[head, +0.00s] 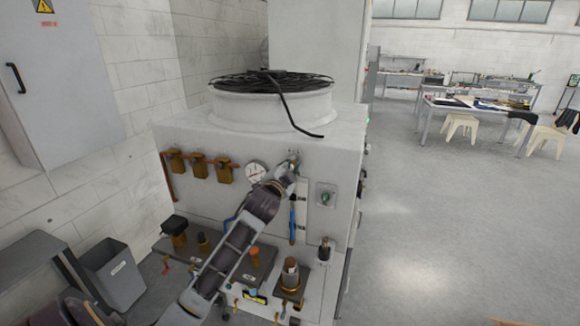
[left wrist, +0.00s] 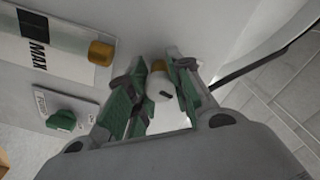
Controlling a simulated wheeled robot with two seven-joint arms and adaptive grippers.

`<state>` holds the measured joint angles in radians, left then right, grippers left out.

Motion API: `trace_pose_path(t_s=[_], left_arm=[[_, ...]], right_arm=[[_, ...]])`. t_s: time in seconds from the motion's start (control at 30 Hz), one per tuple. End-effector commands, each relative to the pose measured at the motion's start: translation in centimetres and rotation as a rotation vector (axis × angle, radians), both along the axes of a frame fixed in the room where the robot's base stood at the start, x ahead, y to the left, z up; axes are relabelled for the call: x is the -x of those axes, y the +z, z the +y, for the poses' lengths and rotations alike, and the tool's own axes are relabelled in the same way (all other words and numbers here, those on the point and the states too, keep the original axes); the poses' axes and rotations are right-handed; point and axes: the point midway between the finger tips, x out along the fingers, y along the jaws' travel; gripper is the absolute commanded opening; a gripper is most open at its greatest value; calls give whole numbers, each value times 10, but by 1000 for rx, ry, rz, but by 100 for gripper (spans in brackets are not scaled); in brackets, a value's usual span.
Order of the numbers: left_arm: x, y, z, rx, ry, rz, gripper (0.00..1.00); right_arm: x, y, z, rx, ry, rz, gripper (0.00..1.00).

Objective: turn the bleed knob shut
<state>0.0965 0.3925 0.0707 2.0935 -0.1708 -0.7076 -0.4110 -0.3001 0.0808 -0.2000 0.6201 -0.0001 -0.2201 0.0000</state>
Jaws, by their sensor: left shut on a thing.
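The bleed knob (left wrist: 160,88) appears to be the small pale knob with a dark mark and a brass-coloured part, on the white machine's front panel. In the left wrist view it sits between the green finger pads of my left gripper (left wrist: 158,95), which is shut on it. In the head view my left gripper (head: 291,167) reaches the upper right of the panel, right of the round gauge (head: 257,172), and mostly hides the knob. The knob's turn angle cannot be read for sure. My right gripper is not in view.
A green knob on a plate (left wrist: 62,120) is beside the gripper; it also shows in the head view (head: 326,197). Brass valves (head: 199,166) line the panel's left. A black cable (head: 296,112) hangs from the machine's top.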

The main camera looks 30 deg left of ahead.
Motion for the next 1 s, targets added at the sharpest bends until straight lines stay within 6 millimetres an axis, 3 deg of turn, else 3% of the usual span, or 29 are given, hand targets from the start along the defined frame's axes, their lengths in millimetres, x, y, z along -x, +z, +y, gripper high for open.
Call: trace_pose_path(t_s=[0.3, 0.8, 0.83, 1.0], left_arm=[[0, -3, -1, 137, -1, -26, 0], [0, -3, -1, 155, -1, -32, 0], [0, -2, -1, 155, -1, -32, 25], [0, -2, -1, 154, 0, -33, 46]], right_arm=[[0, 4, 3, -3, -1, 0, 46], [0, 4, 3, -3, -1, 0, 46], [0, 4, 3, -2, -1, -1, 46], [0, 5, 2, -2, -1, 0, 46]])
